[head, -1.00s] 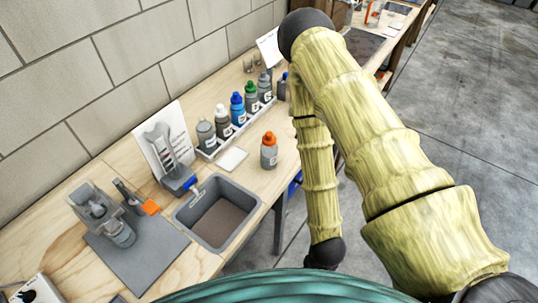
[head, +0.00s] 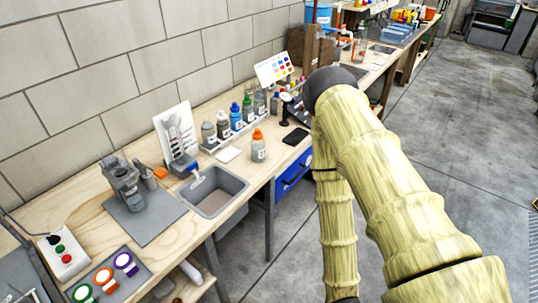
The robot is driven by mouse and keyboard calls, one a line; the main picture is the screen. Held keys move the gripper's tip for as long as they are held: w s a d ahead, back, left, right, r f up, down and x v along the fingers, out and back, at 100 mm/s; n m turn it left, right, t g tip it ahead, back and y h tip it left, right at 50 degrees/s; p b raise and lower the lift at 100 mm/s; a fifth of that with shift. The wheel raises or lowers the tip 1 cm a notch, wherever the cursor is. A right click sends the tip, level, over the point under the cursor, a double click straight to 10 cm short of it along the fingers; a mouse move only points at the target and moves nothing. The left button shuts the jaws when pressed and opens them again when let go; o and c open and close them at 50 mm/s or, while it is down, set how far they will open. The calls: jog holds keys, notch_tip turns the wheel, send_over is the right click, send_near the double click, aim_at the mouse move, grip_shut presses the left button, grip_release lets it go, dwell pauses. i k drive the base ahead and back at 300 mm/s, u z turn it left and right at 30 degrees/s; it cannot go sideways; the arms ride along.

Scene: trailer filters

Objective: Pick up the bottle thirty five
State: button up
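A grey bottle with an orange cap (head: 258,148) stands upright alone on the wooden bench, in front of a bottle rack. In the rack are a grey-capped bottle (head: 208,134), a white-capped bottle (head: 223,127), a blue-capped bottle (head: 236,119), a green-capped bottle (head: 248,111) and another dark grey bottle (head: 260,104). The labels are too small to read, so I cannot tell which is bottle thirty five. My arm is folded at the right of the head view. My gripper is not visible.
A grey sink (head: 212,192) lies left of the orange-capped bottle. A white card (head: 228,154) and a black flat object (head: 295,137) lie near it. A blue drawer (head: 292,174) sits under the bench (head: 185,244).

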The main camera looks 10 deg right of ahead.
aim_at(258, 147)
jog(key=z, duration=2.25)
jog(key=i, duration=1.85)
jog(key=u, duration=3.05)
